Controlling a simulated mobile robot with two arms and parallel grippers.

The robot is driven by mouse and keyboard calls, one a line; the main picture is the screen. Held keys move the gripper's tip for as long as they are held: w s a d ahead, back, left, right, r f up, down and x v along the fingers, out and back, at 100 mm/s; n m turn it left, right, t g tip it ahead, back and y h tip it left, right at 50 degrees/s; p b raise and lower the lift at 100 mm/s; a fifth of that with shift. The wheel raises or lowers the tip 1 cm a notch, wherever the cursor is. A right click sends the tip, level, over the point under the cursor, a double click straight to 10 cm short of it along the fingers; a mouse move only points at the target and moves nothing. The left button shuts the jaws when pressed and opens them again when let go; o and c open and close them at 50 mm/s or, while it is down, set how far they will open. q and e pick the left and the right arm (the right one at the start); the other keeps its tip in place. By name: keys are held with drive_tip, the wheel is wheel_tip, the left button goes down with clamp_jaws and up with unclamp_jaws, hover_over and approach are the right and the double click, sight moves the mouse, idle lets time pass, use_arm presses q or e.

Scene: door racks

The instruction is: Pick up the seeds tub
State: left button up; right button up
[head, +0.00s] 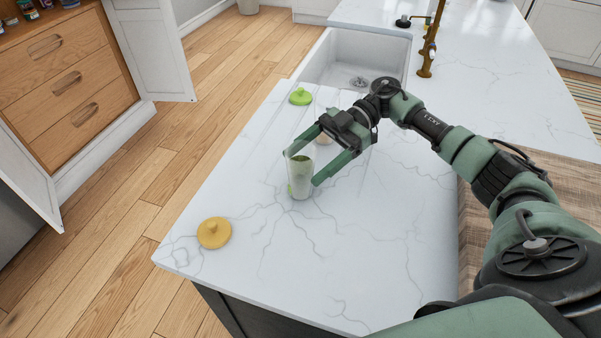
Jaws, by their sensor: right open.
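A clear tub with green contents (300,182) stands upright and uncovered on the white counter. My right gripper (302,168) is open, with one finger at each side of this tub's upper part. I cannot tell whether the fingers touch it. A second tub with pale contents (325,138) shows partly behind the gripper, mostly hidden by it. No label is readable, so I cannot tell which one is the seeds tub. My left gripper is not in view.
A green lid (300,96) lies near the sink (355,62), and a yellow lid (214,233) lies near the counter's left edge. A brass faucet (428,50) stands behind. The front middle of the counter is clear.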

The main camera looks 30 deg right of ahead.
sight(290, 175)
drive_tip(key=x, duration=0.1)
drive_tip(key=p+x, duration=0.1)
drive_tip(key=x, duration=0.1)
drive_tip(key=p+x, duration=0.1)
drive_tip(key=shift+s+a+r, duration=0.2)
drive_tip(key=shift+s+a, duration=0.1)
drive_tip(key=shift+a, duration=0.05)
drive_tip(key=shift+a+f, duration=0.25)
drive_tip(key=shift+a, duration=0.1)
drive_tip(key=c, duration=1.7)
drive_tip(key=shift+o, duration=0.2)
drive_tip(key=shift+r, duration=0.15)
